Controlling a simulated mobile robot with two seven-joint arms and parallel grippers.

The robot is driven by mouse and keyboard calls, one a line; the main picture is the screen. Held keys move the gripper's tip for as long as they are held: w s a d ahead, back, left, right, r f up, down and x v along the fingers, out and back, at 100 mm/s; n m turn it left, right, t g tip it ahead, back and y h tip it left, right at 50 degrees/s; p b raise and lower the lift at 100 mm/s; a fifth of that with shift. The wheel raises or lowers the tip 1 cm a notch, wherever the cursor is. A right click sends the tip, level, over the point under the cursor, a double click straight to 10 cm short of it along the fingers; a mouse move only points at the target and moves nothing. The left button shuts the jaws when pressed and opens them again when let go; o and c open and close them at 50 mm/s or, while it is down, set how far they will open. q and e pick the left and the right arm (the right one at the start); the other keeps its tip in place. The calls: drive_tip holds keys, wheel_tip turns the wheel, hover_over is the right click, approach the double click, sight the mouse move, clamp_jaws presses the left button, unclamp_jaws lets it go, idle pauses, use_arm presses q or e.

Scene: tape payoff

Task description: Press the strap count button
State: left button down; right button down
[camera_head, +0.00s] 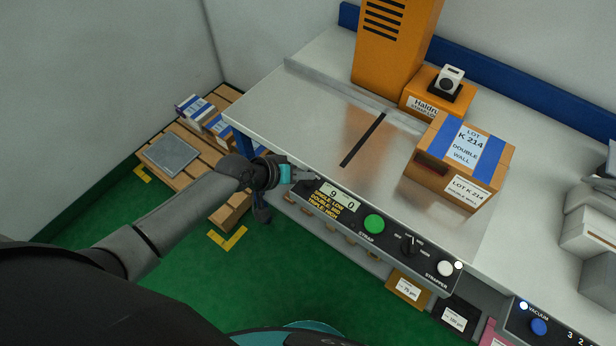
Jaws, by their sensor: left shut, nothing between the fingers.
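The strapper's black control panel (390,240) runs along the front edge of the bench. It has a display (340,197) with the digits 9 and 0 over yellow text, a round green button (374,223) marked STRAP, a black knob (409,245) and a white button (445,268) by the word STRAPPER. No label reading "count" is legible. My left gripper (306,176) is shut and empty at the panel's left end, left of the display and apart from the green button. It hides part of that end. My right gripper is not in view.
A carton with blue bands (465,160) stands on the bench top (290,105), behind the panel. A tall orange housing (393,45) stands at the back. A second panel with a blue button (538,326) is lower right. A wooden pallet (185,178) stands left on the green floor.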

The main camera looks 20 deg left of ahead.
sight(305, 186)
use_arm(q)
wheel_tip(305, 186, up, 5)
drive_tip(key=p, duration=0.5)
drive_tip(key=shift+r, duration=0.1)
idle(0.9)
